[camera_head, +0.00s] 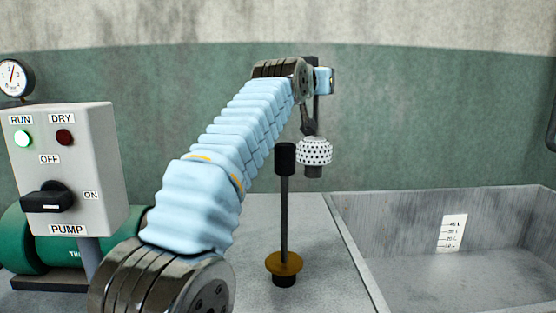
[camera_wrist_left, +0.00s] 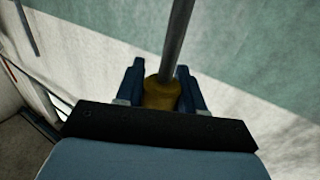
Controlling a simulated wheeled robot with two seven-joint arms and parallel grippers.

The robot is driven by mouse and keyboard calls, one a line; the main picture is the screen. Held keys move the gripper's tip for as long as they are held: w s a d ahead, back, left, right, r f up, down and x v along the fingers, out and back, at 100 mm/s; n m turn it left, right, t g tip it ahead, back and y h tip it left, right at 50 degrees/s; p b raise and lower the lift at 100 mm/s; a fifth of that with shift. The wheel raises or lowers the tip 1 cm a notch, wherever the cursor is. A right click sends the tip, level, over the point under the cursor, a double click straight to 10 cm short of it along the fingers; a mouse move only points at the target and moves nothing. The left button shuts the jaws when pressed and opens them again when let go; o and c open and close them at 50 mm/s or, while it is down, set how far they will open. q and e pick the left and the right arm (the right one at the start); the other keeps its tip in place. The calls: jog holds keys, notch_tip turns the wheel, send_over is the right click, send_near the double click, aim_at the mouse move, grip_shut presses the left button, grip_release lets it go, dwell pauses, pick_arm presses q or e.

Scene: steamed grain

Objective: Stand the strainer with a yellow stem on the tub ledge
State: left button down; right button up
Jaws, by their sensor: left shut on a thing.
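My left arm reaches up from the bottom of the head view, and its gripper (camera_wrist_left: 162,95) is shut on a yellow stem part (camera_wrist_left: 161,94) with a grey rod running up from it. In the head view a white perforated strainer head (camera_head: 315,151) with a dark end below hangs in the air under my left wrist. Its yellow part is hidden there. The grey tub (camera_head: 455,274) is at the right, and its flat ledge (camera_head: 335,285) lies to its left, below the strainer. My right gripper is not in view.
A dark rod with an amber disc (camera_head: 284,263) near its foot stands on the ledge, just left of and below the strainer. A pump control box (camera_head: 85,150) and green pump (camera_head: 30,245) stand at the left. Bare ledge shows right of the rod.

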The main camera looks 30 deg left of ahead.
pick_arm(q)
jog(key=a+f, duration=1)
jog(key=f, duration=0.1)
jog(key=shift+a+f+p, duration=0.2)
jog(key=shift+a+p, duration=0.1)
jog(key=shift+s+f, duration=0.1)
jog(key=c, duration=0.7)
grip_release()
